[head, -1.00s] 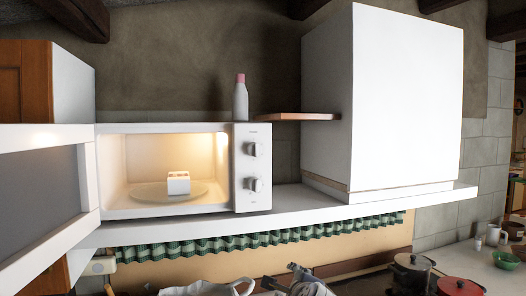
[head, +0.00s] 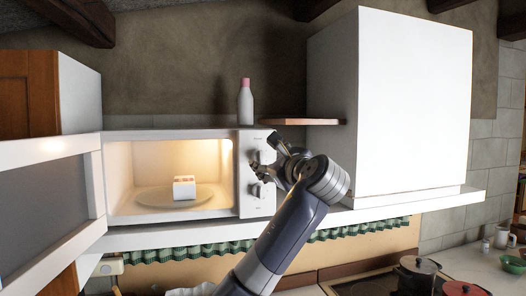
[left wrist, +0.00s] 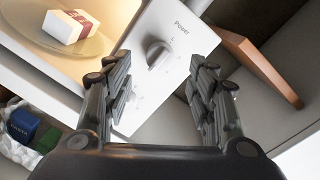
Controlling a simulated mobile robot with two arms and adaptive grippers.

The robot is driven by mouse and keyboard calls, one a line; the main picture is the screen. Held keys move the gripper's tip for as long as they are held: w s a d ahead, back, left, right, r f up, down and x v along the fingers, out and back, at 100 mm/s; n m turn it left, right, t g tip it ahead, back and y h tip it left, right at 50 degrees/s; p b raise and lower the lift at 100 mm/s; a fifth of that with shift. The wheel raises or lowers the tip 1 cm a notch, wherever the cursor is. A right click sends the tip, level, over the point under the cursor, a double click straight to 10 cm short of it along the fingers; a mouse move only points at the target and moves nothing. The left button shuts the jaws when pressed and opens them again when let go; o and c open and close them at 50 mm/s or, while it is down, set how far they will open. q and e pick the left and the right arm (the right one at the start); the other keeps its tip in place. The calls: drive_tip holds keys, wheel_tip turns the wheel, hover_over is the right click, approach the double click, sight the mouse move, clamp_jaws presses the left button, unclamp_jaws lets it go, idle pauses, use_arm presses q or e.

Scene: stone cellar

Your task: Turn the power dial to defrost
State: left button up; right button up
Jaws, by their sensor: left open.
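The microwave's white control panel (head: 248,205) carries two round knobs. In the left wrist view the power dial (left wrist: 157,53) sits beside the printed word "Power", with small marks around it. My left gripper (head: 268,157) is at the panel's right side, over the upper knob; the lower knob (head: 257,190) shows below it. In the left wrist view the open fingers (left wrist: 160,64) stand on either side of the dial, with visible gaps; contact cannot be seen. The dial's exact setting is too small to read. My right gripper is out of view.
The microwave door (head: 45,210) stands open at left. A small white and red box (head: 184,187) sits on the lit glass plate (head: 150,196). A bottle (head: 245,103) stands on top. A wooden shelf (head: 300,121) and white hood (head: 415,105) are to the right.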

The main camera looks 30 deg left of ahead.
sight(262, 158)
use_arm(q)
drive_tip(key=p+x, duration=0.1)
drive_tip(key=x, duration=0.3)
drive_tip(key=shift+a+r+p, duration=0.1)
drive_tip(key=shift+a+p, duration=0.1)
drive_tip(key=shift+p, duration=0.2)
drive_tip(key=shift+w+a, duration=0.35)
drive_tip(key=shift+a, duration=0.05)
drive_tip(key=c, duration=1.1)
